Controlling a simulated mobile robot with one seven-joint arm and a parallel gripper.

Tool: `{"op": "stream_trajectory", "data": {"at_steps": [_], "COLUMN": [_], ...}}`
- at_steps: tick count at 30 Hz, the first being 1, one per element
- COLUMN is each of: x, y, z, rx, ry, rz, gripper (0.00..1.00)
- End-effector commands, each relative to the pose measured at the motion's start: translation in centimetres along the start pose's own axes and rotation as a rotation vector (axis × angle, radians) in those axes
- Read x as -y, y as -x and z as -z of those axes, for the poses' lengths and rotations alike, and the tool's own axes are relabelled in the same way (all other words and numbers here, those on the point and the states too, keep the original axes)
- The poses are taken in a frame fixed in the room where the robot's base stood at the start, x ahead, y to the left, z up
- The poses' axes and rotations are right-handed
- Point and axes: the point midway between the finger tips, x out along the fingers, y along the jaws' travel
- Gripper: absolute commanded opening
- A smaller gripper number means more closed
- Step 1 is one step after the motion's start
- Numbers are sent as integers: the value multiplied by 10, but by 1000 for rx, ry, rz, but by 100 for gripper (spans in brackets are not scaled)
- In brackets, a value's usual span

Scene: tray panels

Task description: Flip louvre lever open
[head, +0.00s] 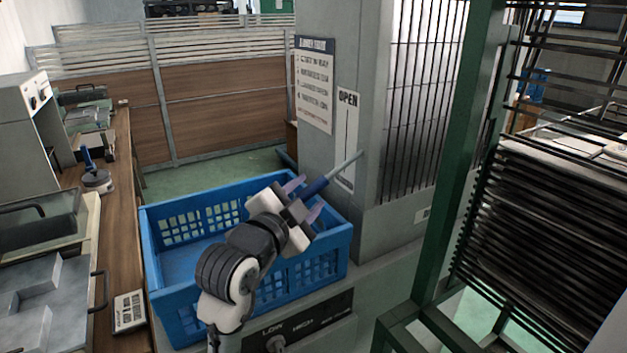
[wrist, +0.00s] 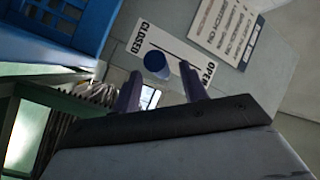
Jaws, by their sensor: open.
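The louvre lever is a grey rod with a blue grip (head: 316,186), sticking out from a white slotted plate (head: 346,130) on the grey pillar. The plate reads OPEN at its top; the rod meets it in its lower part. In the wrist view the blue grip (wrist: 157,66) shows end-on, and the plate (wrist: 165,45) shows both OPEN and CLOSED. My gripper (head: 308,196) is open, its two purple fingers on either side of the blue grip. In the wrist view the grip lies between the fingertips (wrist: 160,78). I cannot tell whether either finger touches it.
A blue crate (head: 160,240) stands under my arm. A sign (head: 314,85) hangs left of the plate. A green post (head: 452,170) and dark racks (head: 540,220) stand to the right. A wooden bench (head: 122,210) with equipment runs along the left.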

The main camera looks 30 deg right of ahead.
Motion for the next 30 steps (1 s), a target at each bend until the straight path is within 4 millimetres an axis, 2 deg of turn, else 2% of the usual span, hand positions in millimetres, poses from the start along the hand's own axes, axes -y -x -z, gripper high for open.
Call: {"op": "stream_trajectory", "data": {"at_steps": [3,6,18,27,30], "x": [1,0,0,0,0], "y": [-18,-28,-34,-34,-34], "z": [2,1,0,0,0], "rx": [0,-1,0,0,0], "ry": [0,-1,-1,-1,-1], "rz": [-2,-2,1,1,1], "gripper": [43,43,42,3,0]}}
